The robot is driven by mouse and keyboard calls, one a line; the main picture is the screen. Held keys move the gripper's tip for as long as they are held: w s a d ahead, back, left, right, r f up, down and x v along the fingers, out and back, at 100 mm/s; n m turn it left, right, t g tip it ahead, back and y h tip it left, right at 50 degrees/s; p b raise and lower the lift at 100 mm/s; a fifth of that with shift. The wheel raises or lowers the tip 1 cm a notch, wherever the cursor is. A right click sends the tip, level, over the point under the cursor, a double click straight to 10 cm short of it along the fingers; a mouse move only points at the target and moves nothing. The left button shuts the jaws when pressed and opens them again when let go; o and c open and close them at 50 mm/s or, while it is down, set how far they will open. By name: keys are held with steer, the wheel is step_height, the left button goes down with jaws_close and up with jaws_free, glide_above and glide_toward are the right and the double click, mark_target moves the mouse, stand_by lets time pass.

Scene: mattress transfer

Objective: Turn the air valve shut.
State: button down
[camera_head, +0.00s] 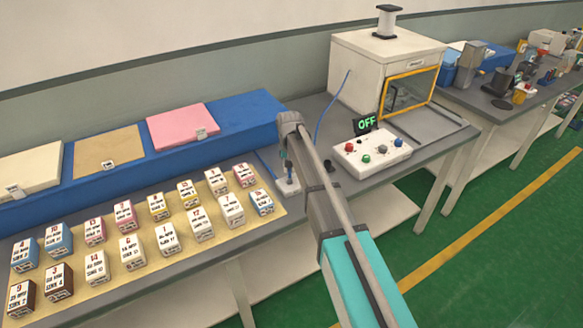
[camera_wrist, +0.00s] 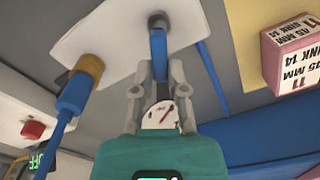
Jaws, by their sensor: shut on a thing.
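The air valve's blue handle (camera_wrist: 158,50) stands out from a white plate (camera_wrist: 120,35) in the wrist view. My gripper (camera_wrist: 159,78) has its two grey fingers on either side of the handle and is shut on it. A round gauge with a red needle (camera_wrist: 158,115) shows between the fingers, partly hidden by the teal gripper body. A brass fitting with a blue hose (camera_wrist: 80,85) sits on the same plate to the left. In the head view the valve's white plate (camera_head: 289,188) is small, and my arm hides part of this area.
Several labelled boxes stand on a tan mat (camera_head: 185,262) to the left. A pink box (camera_wrist: 292,52) is close in the wrist view.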

steer(key=shift+s+a+n, duration=0.1)
steer(key=shift+a+n, duration=0.1)
steer(key=shift+n, duration=0.75)
steer(key=shift+s+a+n, duration=0.1)
steer(key=shift+a+n, duration=0.1)
steer(key=shift+n, duration=0.7)
steer(key=shift+s+a+n, duration=0.1)
steer(key=shift+a+n, duration=0.1)
steer(key=shift+n, duration=0.75)
steer(key=c, duration=0.7)
jaws_free()
steer(key=shift+o, duration=0.2)
